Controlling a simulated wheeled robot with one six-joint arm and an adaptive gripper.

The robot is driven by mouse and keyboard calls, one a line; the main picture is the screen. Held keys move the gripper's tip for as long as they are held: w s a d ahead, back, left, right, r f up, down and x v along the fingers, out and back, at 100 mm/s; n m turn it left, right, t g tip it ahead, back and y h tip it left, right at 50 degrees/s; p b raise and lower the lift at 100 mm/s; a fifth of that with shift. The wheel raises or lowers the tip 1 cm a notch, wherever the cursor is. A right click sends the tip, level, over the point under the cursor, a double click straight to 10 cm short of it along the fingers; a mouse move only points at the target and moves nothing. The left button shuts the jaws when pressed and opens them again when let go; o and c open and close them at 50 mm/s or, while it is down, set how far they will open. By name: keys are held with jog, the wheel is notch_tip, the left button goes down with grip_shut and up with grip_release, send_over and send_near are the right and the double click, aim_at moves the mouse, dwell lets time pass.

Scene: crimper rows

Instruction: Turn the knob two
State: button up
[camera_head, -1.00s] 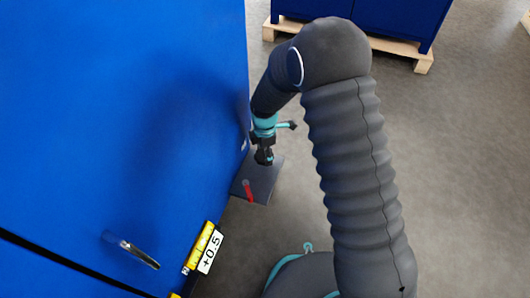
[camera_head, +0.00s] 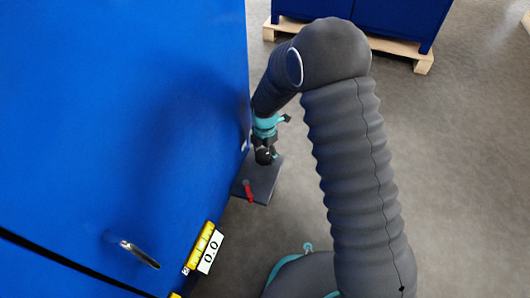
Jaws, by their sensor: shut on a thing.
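A dark grey panel (camera_head: 262,190) sticks out from the side of the blue cabinet, low down. A red lever-like handle (camera_head: 249,192) lies on its near part. My gripper (camera_head: 264,158) is at the far part of the panel, pointing down, shut on a small knob there. The knob itself is hidden by the fingers, and I cannot read any number on it.
The blue cabinet (camera_head: 120,120) fills the left, with a metal handle (camera_head: 140,255) on its face. My arm spans the middle. Another blue cabinet stands on a wooden pallet (camera_head: 395,48) at the back. The grey floor (camera_head: 460,180) at the right is clear.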

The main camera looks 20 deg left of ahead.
aim_at(265, 154)
jog(key=o, duration=1.1)
jog(key=shift+o, duration=0.2)
jog(key=shift+r, duration=0.1)
notch_tip(265, 154, up, 12)
